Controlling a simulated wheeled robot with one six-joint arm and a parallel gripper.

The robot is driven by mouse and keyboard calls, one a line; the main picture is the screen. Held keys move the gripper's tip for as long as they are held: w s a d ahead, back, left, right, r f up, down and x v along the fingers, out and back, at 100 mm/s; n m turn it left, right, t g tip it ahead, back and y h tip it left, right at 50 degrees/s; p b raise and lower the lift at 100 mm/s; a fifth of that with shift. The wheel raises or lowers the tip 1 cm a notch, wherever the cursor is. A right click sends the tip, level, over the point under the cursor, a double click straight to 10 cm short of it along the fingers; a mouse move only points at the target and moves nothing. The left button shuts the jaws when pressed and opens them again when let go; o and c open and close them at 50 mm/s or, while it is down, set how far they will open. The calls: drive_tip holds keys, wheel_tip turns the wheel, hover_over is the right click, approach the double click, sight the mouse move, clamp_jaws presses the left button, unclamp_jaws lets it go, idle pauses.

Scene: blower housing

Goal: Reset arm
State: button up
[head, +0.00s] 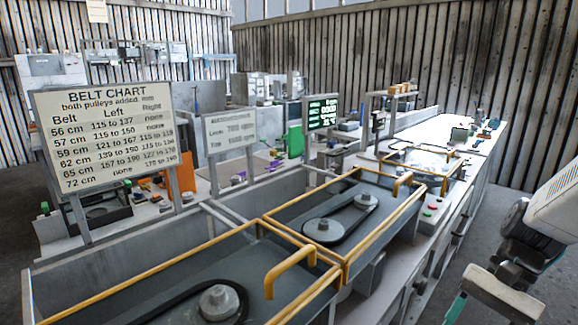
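My arm (560,205) stands at the right edge of the head view, folded beside the bench and clear of it. What looks like my gripper (485,294) hangs low at the lower right, with a teal strip at its left end. Its fingers cannot be made out, so I cannot tell whether it is open or shut. I see nothing held there.
Two grey blower housings with yellow-railed covers, near (180,285) and farther (372,258), fill the bench, with pulleys (219,303) inside. A belt chart (106,135) and a green-lit screen (322,112) stand behind. Grey floor (553,283) lies open at right.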

drive_tip(key=s+a+r+n+t+h, duration=0.4)
drive_tip(key=r+n, duration=0.4)
drive_tip(key=r, duration=0.3)
drive_tip(key=s+t+h, duration=0.1)
drive_tip(key=s+h, duration=0.1)
drive_tip(key=shift+s+a, duration=0.2)
drive_tip(key=shift+s, duration=0.2)
idle(2.0)
